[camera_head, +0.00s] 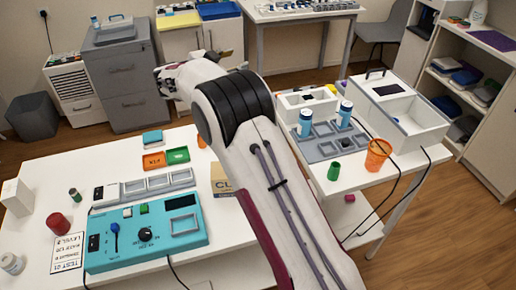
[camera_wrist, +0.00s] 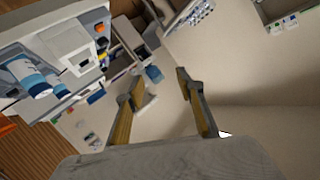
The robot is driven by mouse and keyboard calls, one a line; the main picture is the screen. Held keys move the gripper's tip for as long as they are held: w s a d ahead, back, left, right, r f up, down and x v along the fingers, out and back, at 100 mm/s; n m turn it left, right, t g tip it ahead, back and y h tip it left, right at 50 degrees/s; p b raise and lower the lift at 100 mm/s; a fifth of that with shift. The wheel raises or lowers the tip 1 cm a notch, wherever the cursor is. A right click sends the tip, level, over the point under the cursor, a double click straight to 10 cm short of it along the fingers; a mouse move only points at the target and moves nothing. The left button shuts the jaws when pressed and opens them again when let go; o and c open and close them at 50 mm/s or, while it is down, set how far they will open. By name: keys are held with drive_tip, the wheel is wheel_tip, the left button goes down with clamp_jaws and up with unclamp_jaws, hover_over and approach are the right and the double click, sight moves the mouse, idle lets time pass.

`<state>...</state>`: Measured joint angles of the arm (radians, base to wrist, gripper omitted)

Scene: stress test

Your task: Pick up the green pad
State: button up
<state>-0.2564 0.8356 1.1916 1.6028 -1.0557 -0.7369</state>
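The green pad (camera_head: 178,155) is a small flat rectangle lying on the white left table in the head view. It lies right beside an orange pad (camera_head: 153,161) with dark lettering. I cannot make out the green pad in the wrist view. My arm crosses the middle of the head view, above and to the right of the pad, and the gripper fingers cannot be made out there. In the wrist view my gripper (camera_wrist: 155,88) is open, its two fingers well apart with nothing held between them.
A teal control box (camera_head: 186,243) and a grey-white tray strip (camera_head: 157,184) stand in front of the pads. A blue-white block (camera_head: 152,138) lies behind them. A cardboard box (camera_head: 228,180) is to the right.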

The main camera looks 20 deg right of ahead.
drive_tip(key=s+f+m+g, duration=0.1)
drive_tip(key=s+f+g, duration=0.2)
drive_tip(key=f, duration=0.4)
drive_tip(key=s+a+f+m+g+h, duration=0.1)
drive_tip(key=s+f+g, duration=0.2)
drive_tip(key=s+f, duration=0.2)
drive_tip(key=s+f+m+g+h, duration=0.1)
drive_tip(key=s+f+g, duration=0.3)
drive_tip(key=f, duration=0.7)
drive_tip(key=shift+s+a, duration=0.2)
drive_tip(key=shift+a, duration=0.05)
drive_tip(key=shift+d, duration=0.15)
drive_tip(key=shift+x, duration=1.2)
drive_tip(key=shift+f, duration=0.1)
drive_tip(key=shift+w, duration=0.1)
drive_tip(key=shift+w+f+x, duration=0.1)
drive_tip(key=shift+w+x, duration=0.05)
drive_tip(key=shift+x, duration=1.1)
drive_tip(key=shift+w+f+x, duration=0.15)
drive_tip(key=shift+w+x, duration=0.05)
drive_tip(key=shift+x, duration=1.1)
